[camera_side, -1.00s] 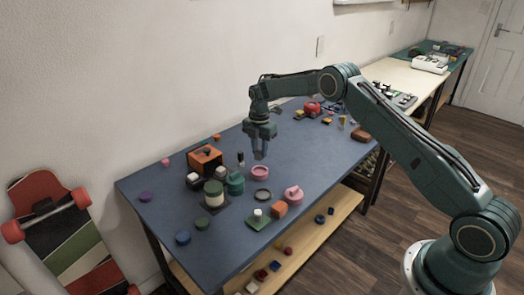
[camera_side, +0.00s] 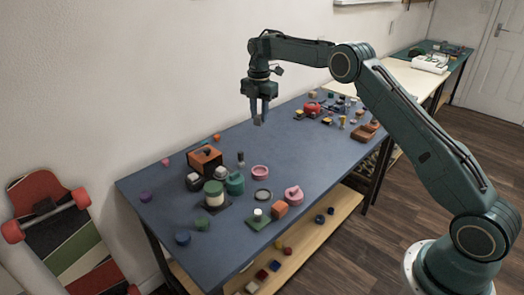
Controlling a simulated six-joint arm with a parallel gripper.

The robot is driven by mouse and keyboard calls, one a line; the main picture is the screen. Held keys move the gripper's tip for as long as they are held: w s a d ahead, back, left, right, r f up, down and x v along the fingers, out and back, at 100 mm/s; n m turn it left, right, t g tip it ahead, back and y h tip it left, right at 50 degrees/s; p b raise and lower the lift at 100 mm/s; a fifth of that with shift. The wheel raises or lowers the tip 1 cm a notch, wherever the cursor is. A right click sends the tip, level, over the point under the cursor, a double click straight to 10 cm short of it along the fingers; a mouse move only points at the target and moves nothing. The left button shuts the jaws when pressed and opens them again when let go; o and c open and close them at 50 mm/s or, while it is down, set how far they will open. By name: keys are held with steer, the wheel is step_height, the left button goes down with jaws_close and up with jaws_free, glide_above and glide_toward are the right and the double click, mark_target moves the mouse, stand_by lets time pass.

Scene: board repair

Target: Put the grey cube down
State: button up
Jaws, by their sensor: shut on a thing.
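My gripper (camera_side: 258,119) hangs fingers down above the blue tabletop (camera_side: 205,252), near its back edge by the wall. It is shut on the grey cube, which is too small and too close in colour to the fingers to make out clearly. Open tabletop shows below and around the fingers.
An orange box (camera_side: 205,159), a green-and-cream cylinder (camera_side: 214,194), a teal pot (camera_side: 235,184), a pink ring (camera_side: 260,172) and a pink piece (camera_side: 294,194) stand at the front. A red piece (camera_side: 311,109) and several small parts lie at the far end. The middle is mostly clear.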

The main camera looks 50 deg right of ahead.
steer(key=shift+s+a, duration=0.1)
steer(key=shift+a, duration=0.05)
stand_by(0.6)
steer(key=shift+s+a, duration=0.25)
steer(key=shift+a, duration=0.1)
steer(key=s+a+m, duration=0.2)
steer(key=s+a, duration=0.4)
steer(key=s, duration=0.1)
steer(key=shift+s+f, duration=0.3)
steer(key=shift+f, duration=0.05)
steer(key=shift+f, duration=0.1)
step_height(320, 180, down, 20)
steer(key=shift+r, duration=0.1)
stand_by(0.8)
steer(key=o, duration=0.9)
